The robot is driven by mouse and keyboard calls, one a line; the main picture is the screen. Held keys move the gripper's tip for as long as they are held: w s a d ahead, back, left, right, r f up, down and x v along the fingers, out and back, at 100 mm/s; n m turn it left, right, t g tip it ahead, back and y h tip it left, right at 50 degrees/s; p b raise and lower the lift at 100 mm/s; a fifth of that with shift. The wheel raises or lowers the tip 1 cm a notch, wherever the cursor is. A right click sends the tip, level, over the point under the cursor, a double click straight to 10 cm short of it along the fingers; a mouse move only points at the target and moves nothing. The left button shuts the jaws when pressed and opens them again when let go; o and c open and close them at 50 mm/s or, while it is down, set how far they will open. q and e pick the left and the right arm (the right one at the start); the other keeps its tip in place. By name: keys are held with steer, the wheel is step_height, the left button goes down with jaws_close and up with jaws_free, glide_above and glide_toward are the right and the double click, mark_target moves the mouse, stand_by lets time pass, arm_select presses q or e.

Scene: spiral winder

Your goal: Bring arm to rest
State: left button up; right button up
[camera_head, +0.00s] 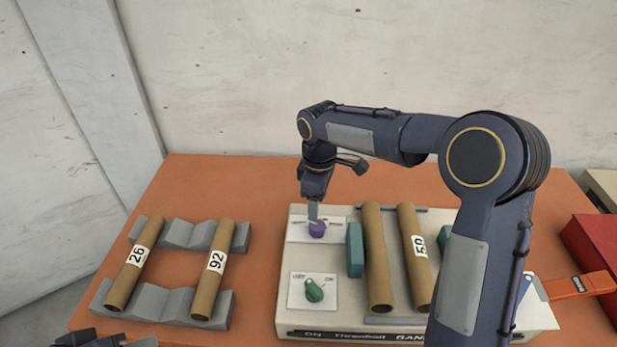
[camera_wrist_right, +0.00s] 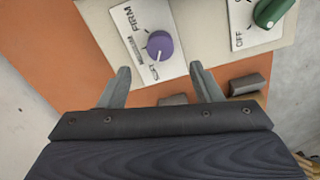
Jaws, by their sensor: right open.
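My right gripper (camera_head: 314,212) is over the left side of the beige winder machine (camera_head: 296,260), fingers pointing down by a purple knob (camera_head: 317,229). In the right wrist view the gripper (camera_wrist_right: 162,72) is open and empty. The purple knob (camera_wrist_right: 160,45) lies just beyond the fingertips, in line with the gap between them, on a white plate marked FIRM. I cannot tell whether a finger touches it. A green knob (camera_head: 314,290) sits on a second plate nearer me. Part of my left gripper (camera_head: 98,341) shows at the bottom left edge; its jaws cannot be made out.
Two cardboard tubes (camera_head: 376,260) lie between green blocks (camera_head: 355,250) on the machine. Tubes marked 26 (camera_head: 134,262) and 92 (camera_head: 213,272) lie on grey cradles (camera_head: 177,234) at left. A red box (camera_head: 595,240) and orange-handled tool (camera_head: 575,285) are at right. The orange table's (camera_head: 225,185) back left is clear.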

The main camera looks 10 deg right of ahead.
steer(key=s+d+r+m+t+y, duration=0.1)
steer(key=s+d+r+m, duration=0.25)
steer(key=s, duration=0.35)
steer(key=s+d+r+m+t+y, duration=0.1)
steer(key=s+d+r+m, duration=0.25)
steer(key=s, duration=0.35)
steer(key=s+a+f+m+t+y, duration=0.1)
steer(key=s+m, duration=0.5)
steer(key=s, duration=0.8)
steer(key=f+t, duration=0.1)
steer(key=t, duration=0.1)
steer(key=shift+f+m+t+y, duration=0.25)
steer(key=shift+m+t+y, duration=0.05)
steer(key=shift+m+y, duration=0.1)
